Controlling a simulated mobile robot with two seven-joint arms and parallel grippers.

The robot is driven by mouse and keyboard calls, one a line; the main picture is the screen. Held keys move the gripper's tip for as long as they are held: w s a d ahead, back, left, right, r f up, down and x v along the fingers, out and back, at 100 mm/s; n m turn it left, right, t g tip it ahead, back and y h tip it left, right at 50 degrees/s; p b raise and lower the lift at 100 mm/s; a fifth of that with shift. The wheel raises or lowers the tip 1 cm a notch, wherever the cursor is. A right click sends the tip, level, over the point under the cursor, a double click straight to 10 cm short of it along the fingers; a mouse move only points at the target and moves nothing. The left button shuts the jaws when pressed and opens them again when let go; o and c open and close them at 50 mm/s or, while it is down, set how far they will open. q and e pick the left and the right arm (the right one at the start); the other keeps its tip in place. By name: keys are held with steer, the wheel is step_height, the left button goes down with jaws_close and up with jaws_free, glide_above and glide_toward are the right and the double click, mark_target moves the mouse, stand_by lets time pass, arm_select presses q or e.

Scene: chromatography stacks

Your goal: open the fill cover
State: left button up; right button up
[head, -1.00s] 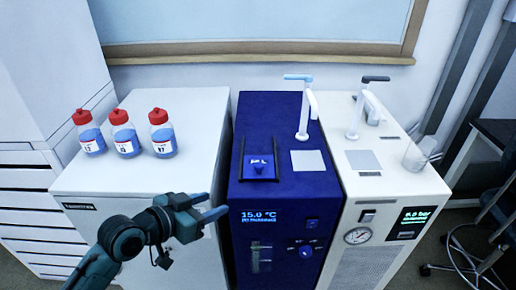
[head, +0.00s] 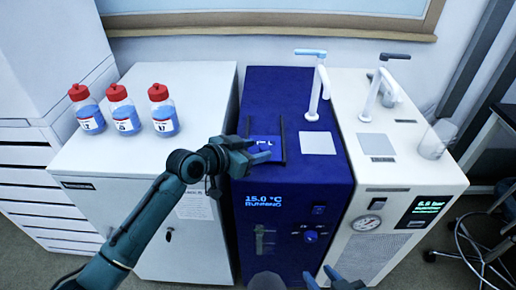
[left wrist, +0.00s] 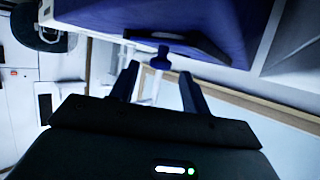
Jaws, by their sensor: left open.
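The fill cover (head: 266,139) is a blue flap with white lettering on top of the dark blue unit (head: 292,88), between two dark rails. It looks down flat, partly hidden by my left gripper. My left gripper (head: 268,151) is open at the cover's near edge. In the left wrist view, a small dark blue knob (left wrist: 161,59) on the unit shows between and just beyond the spread fingertips (left wrist: 160,75). I cannot tell whether either finger touches it. My right gripper (head: 321,276) shows at the bottom edge, its two blue fingertips apart and empty, in front of the unit.
Several things stand close by: red-capped bottles (head: 123,110) on the white cabinet (head: 205,85) at left, and a white unit (head: 350,95) with a gauge at right. A clear beaker (head: 437,140) stands at far right.

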arm_select(q)
steer(key=shift+x, duration=0.85)
steer(key=shift+c, duration=0.2)
jaws_close()
